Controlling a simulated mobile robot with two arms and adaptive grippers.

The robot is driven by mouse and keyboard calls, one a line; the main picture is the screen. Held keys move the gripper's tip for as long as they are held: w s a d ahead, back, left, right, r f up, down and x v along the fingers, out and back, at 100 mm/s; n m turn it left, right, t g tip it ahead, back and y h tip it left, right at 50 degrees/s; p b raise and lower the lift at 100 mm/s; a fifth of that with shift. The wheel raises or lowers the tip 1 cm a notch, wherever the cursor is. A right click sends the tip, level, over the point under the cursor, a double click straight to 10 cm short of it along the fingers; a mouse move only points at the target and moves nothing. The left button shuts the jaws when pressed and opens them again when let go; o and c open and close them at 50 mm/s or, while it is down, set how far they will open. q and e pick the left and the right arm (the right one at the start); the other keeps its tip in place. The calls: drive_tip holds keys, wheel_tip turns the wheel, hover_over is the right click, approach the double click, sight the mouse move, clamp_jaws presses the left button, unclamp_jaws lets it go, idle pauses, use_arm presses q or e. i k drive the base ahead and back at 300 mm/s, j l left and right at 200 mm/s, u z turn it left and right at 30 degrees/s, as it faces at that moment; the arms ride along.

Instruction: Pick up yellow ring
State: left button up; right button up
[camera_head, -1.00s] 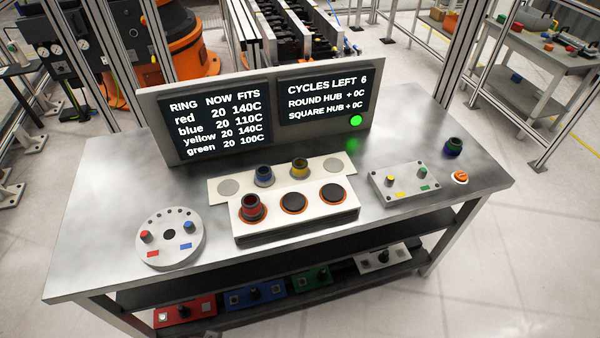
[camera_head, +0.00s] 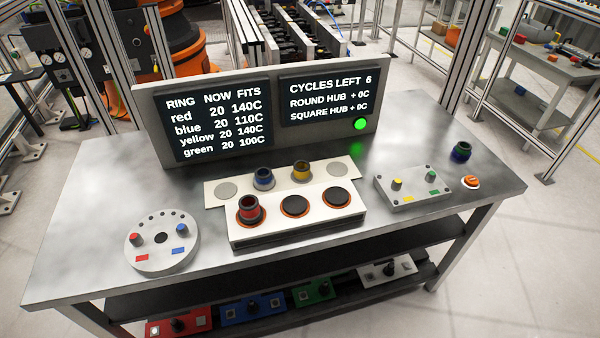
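The yellow ring (camera_head: 301,171) is a short, dark-topped cylinder with a yellow band. It stands upright on the white back strip (camera_head: 216,197) of the block in the middle of the steel table. The blue ring (camera_head: 264,179) stands to its left on the same strip. The red ring (camera_head: 249,209) stands on the left round pad of the front block (camera_head: 291,229); two dark pads to its right are bare. Neither of my grippers is in view.
A screen board (camera_head: 262,112) stands behind the rings. A round grey plate (camera_head: 162,242) with knobs is at left, a grey box (camera_head: 413,188) with knobs at right. A dark ring with green (camera_head: 461,152) and an orange-white knob (camera_head: 471,183) stand near the right edge. Coloured boxes fill the lower shelf.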

sight(302, 170)
drive_tip(key=i+l+u, duration=0.3)
drive_tip(key=l+u, duration=0.3)
drive_tip(key=i+l+u, duration=0.3)
drive_tip(key=l, duration=0.15)
drive_tip(key=k, duration=0.1)
